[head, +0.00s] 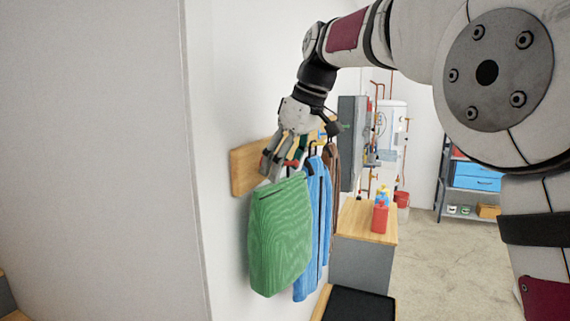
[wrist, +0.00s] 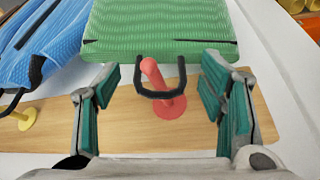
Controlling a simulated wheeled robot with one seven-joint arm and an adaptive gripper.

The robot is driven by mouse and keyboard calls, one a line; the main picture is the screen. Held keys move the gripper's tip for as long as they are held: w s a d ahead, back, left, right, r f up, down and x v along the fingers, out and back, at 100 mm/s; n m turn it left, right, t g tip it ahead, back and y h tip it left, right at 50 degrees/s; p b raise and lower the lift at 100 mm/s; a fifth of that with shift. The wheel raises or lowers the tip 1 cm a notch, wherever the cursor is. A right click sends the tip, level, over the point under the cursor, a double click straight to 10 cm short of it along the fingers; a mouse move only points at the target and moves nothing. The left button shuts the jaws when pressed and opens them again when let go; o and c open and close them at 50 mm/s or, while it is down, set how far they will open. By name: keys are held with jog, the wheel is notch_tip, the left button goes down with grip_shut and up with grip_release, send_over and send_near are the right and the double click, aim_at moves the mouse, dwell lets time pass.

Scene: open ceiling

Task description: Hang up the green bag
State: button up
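The green bag (head: 280,235) hangs flat against the wall below a wooden rack board (head: 246,170). In the wrist view the green bag (wrist: 160,30) has a black loop handle (wrist: 181,82). The loop appears to be around a red peg (wrist: 165,98) on the board (wrist: 60,118). My gripper (wrist: 160,92) is open, with one teal-padded finger on each side of the loop and peg and a visible gap to both. In the head view my gripper (head: 284,163) is at the board, just above the bag; the peg is mostly hidden there.
A blue bag (head: 309,235) hangs right beside the green one, with a brown item (head: 332,205) beyond it. A yellow peg (wrist: 22,118) shows in the wrist view. A wood-topped cabinet (head: 362,222) and a black-topped surface (head: 358,304) stand to the right.

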jog(key=v, duration=1.2)
jog(key=s+d+f+m+t, duration=0.1)
jog(key=s+d+f+m, duration=0.1)
jog(key=s+d+m, duration=0.35)
jog(key=s+d+f+m+h+b, duration=0.1)
jog(key=s+d+f, duration=0.3)
jog(key=s+f, duration=0.3)
jog(key=s+d+f+m+t+h+b, duration=0.1)
jog(key=s+d+f+m, duration=0.1)
jog(key=s+d+f, duration=0.2)
jog(key=s+d+f+m+t+h, duration=0.1)
jog(key=s+d+f, duration=0.3)
jog(key=s+f, duration=0.6)
notch_tip(320, 180, down, 3)
jog(key=shift+s+f+m+h+b, duration=0.15)
jog(key=shift+m+h+b, duration=0.2)
jog(key=shift+m, duration=0.4)
